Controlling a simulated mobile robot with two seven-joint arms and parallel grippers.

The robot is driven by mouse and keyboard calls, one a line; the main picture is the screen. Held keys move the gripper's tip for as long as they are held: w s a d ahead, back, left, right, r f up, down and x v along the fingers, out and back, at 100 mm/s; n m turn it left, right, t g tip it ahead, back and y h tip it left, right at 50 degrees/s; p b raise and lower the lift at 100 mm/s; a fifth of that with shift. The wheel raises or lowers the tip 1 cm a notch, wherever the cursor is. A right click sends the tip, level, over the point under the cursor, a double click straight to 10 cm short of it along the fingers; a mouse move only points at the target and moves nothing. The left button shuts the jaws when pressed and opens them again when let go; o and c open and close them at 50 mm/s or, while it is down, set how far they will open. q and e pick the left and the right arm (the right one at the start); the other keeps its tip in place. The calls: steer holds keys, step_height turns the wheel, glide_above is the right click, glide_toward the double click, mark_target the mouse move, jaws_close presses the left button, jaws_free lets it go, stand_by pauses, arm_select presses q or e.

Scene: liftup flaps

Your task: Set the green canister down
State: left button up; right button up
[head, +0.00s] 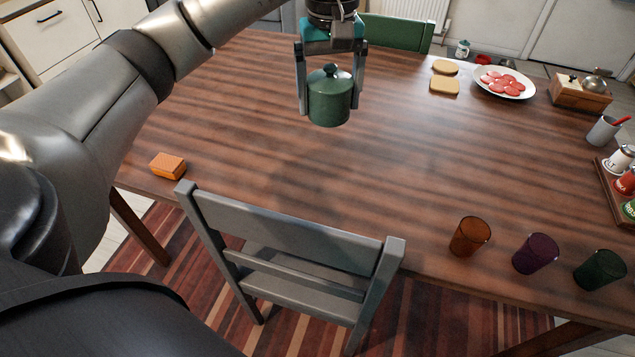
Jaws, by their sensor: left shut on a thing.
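The green canister (330,97) has a domed lid with a knob on top and hangs upright in the upper middle of the head view. My left gripper (330,95) comes down from above and is shut on it, with one finger on each side. The canister appears to be above the wooden table (240,130); the exact gap under it is hard to judge. My right gripper is not in view.
An orange block (168,166) lies at the table's left edge. Three tinted glasses (470,237) stand at the right front. Bread slices (445,86), a plate (533,92) of red slices and a wooden box (580,95) sit at the back right. A grey chair (290,250) stands in front. The table's middle is clear.

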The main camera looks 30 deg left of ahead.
arm_select(q)
step_height(320, 180, down, 4)
steer(key=shift+r+b, duration=0.1)
steer(key=shift+b, duration=0.5)
steer(key=b, duration=0.3)
glide_above(326, 189)
step_height(326, 189, down, 11)
steer(key=shift+f, duration=0.15)
steer(key=shift+f+b, duration=0.45)
steer(key=shift+f, duration=1.85)
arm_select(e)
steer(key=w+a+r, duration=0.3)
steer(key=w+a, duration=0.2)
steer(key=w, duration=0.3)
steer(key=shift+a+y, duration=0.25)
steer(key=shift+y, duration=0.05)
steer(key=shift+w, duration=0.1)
arm_select(q)
steer(key=shift+f, duration=0.1)
steer(key=o, duration=1)
steer(key=shift+o, duration=0.5)
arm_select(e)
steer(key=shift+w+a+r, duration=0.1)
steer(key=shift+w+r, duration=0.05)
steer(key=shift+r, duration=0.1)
